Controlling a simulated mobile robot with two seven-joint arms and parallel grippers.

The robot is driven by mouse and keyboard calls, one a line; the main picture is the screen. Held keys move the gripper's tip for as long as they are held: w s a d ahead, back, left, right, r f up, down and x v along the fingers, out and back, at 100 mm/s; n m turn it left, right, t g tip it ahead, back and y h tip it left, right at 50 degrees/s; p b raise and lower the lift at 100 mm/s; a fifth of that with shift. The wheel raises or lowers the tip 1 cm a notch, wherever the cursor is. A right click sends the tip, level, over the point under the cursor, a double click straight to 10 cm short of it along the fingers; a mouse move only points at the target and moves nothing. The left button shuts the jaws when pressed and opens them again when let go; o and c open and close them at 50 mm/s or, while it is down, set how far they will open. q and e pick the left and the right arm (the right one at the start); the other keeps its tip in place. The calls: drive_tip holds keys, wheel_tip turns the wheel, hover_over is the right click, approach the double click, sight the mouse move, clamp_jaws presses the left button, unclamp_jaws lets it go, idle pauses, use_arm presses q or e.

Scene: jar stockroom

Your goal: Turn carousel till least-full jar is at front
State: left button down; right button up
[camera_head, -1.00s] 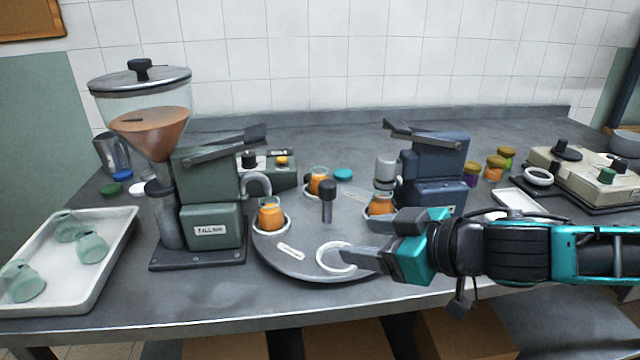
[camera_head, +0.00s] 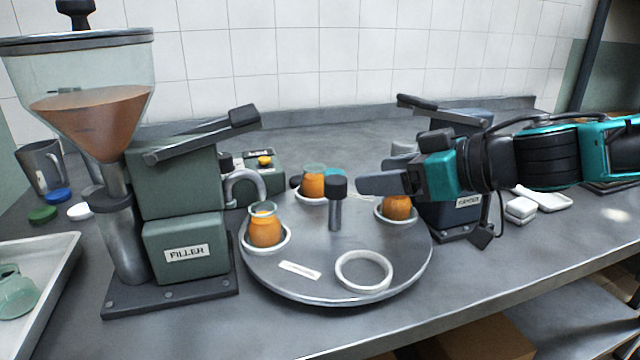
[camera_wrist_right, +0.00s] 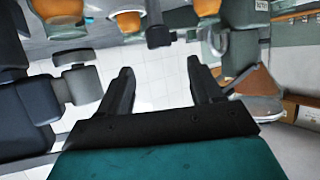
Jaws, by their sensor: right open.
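The round grey carousel (camera_head: 320,284) stands on the bench with a dark-capped post (camera_head: 337,188) at its middle. Three jars of orange filling sit in white rings: one at left (camera_head: 265,228), one at back (camera_head: 313,184), one at right (camera_head: 397,208). A white ring (camera_head: 363,288) at the front is empty. The right jar's top is hidden by my gripper, so I cannot compare all the fill levels. My right gripper (camera_head: 375,183) is open and empty, above the carousel's right side. In the right wrist view its fingers (camera_wrist_right: 162,80) are spread apart. My left gripper is not in view.
A green filler machine (camera_head: 185,215) with a hopper stands close at the carousel's left. A dark blue machine (camera_head: 465,207) stands at right, partly behind my arm. A white tray (camera_head: 55,262) holds glassware at far left. The bench in front is clear.

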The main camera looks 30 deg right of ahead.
sight(336, 178)
drive_tip(key=x, duration=0.3)
drive_tip(key=shift+w+a+p, duration=0.1)
drive_tip(key=shift+p, duration=0.25)
drive_tip(key=shift+w+a+f, duration=0.15)
drive_tip(key=shift+w, duration=0.25)
drive_tip(key=p+x, duration=0.2)
drive_tip(key=shift+w+p, duration=0.1)
drive_tip(key=shift+p, duration=0.3)
drive_tip(key=shift+w+a+p, duration=0.15)
drive_tip(key=shift+w+p, duration=0.35)
drive_tip(key=shift+p, duration=0.15)
drive_tip(key=shift+p+x, duration=1)
drive_tip(key=shift+p, duration=0.2)
drive_tip(key=shift+w+a+f+p, duration=0.1)
drive_tip(key=shift+w+f+p, duration=0.2)
drive_tip(key=shift+w+f, duration=0.2)
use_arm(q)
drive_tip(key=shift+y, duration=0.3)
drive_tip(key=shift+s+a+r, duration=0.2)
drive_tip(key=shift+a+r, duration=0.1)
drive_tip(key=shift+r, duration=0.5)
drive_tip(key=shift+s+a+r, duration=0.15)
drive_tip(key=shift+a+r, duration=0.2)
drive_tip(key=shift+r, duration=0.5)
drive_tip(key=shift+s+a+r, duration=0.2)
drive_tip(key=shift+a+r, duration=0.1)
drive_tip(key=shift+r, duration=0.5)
use_arm(e)
drive_tip(key=shift+w+a+f, duration=0.25)
drive_tip(key=shift+w, duration=0.15)
